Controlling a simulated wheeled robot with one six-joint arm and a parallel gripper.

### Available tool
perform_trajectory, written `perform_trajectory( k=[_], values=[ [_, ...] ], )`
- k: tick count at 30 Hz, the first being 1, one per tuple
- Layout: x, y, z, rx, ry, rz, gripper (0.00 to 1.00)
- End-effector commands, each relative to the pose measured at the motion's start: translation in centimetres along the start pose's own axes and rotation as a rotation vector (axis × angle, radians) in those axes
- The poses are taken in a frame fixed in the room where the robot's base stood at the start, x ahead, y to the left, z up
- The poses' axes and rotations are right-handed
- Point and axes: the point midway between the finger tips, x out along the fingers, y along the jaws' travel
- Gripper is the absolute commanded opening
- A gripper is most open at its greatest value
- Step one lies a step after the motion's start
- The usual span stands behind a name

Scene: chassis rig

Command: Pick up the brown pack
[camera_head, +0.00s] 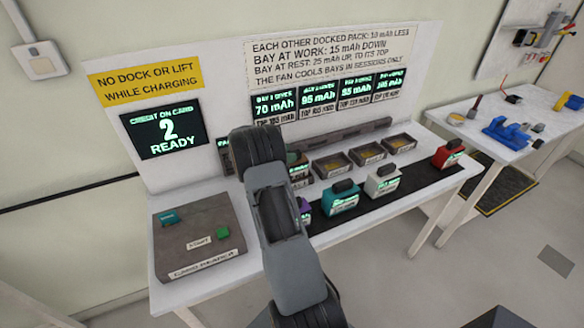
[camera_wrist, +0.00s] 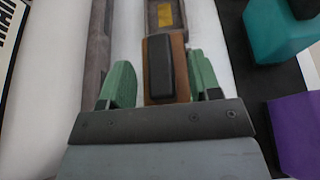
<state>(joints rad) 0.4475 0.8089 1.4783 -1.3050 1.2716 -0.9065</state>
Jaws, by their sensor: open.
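The brown pack (camera_wrist: 181,68) with its dark handle (camera_wrist: 160,66) shows in the wrist view, upper middle. My gripper (camera_wrist: 163,80) is open. Its green fingers stand one on each side of the pack, with a visible gap on the left and a narrower one on the right. I cannot tell how far the fingers reach down beside it. In the head view my arm hides most of the pack and the gripper.
A teal pack (camera_head: 340,199), a white pack (camera_head: 382,182) and a red pack (camera_head: 448,155) stand on a black strip. A purple pack (camera_wrist: 298,130) is close right of my gripper. Empty bays (camera_head: 367,154) lie behind. The card reader (camera_head: 197,236) is left.

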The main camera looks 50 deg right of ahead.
Motion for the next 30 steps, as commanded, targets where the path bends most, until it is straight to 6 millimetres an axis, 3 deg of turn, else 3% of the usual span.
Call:
perform_trajectory(
  k=[4, 12, 30],
  values=[
    [1.9, 0.0, 0.1, -0.001, 0.0, -0.002, 0.57],
    [2.3, 0.0, 0.0, -0.001, 0.0, 0.0, 0.56],
    [2.2, 0.0, 0.0, -0.001, 0.0, 0.0, 0.0]
  ],
)
